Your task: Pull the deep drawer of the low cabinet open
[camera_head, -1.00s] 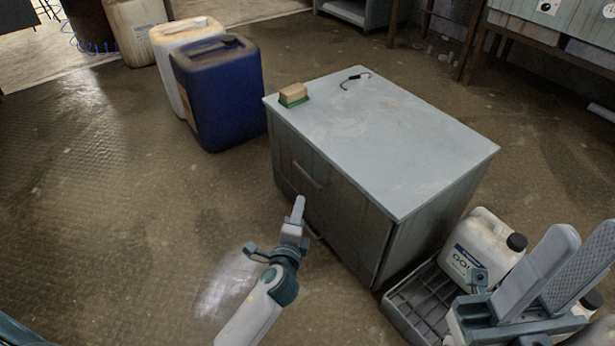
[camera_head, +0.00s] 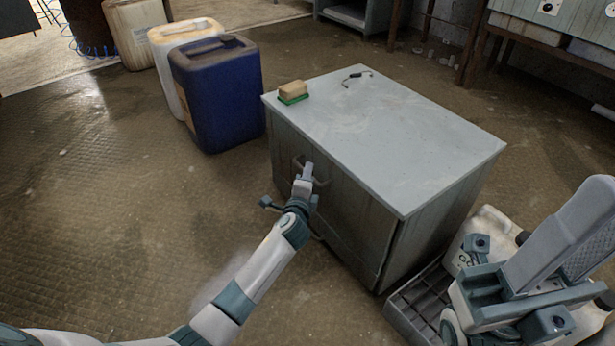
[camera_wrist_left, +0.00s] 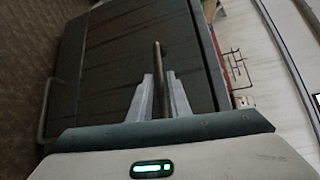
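The low grey cabinet (camera_head: 385,140) stands mid-view with its front facing lower left. A bar handle (camera_wrist_left: 157,58) on its front runs between the two fingers of my left gripper (camera_wrist_left: 160,85). Thin dark gaps show on both sides of the bar, so the fingers straddle it and do not appear clamped. In the head view my left gripper (camera_head: 307,172) covers part of this upper handle. Another handle (camera_wrist_left: 45,108) shows lower on the front. The drawer fronts look closed. My right gripper (camera_head: 582,235) is open and empty at the lower right.
A sponge (camera_head: 293,91) and a small black hooked item (camera_head: 356,77) lie on the cabinet top. A blue canister (camera_head: 218,95) stands behind left. A grey crate (camera_head: 405,310) with a white jug (camera_head: 487,228) sits right of the cabinet. Floor in front is clear.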

